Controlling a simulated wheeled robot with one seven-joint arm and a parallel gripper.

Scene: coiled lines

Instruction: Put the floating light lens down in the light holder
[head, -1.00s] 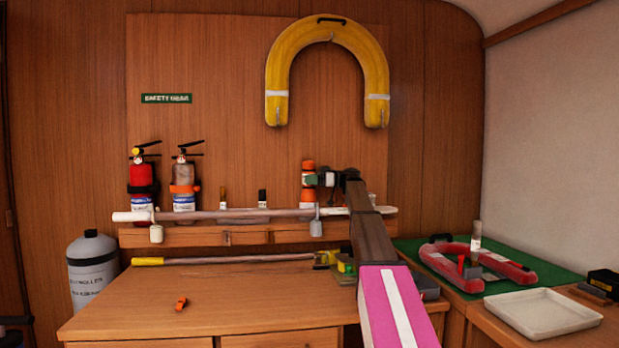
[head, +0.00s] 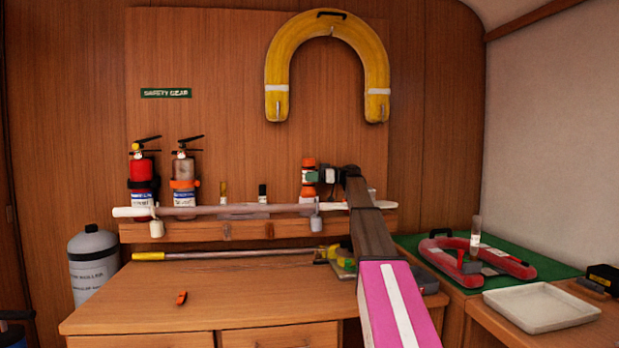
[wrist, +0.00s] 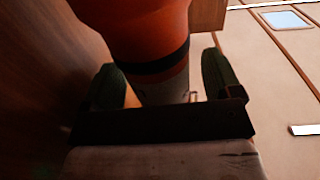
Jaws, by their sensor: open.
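The floating light (head: 309,165) stands upright at the back shelf, orange at the top with a pale band below. In the wrist view its orange lens (wrist: 140,22) fills the top centre, with a black ring and a pale lower part under it. My gripper (head: 318,176) is at its right side in the head view. In the wrist view the dark fingers (wrist: 168,85) are open, one on each side of the light's body. I cannot tell if they touch it. The light holder is not clearly visible; the light's lower end is partly hidden by the rail.
A long pale pole (head: 235,210) runs along the front of the shelf (head: 190,232). Two fire extinguishers (head: 143,180) stand to the left. A small orange item (head: 181,298) lies on the mostly clear desk (head: 250,290). A white tray (head: 540,307) is at the right.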

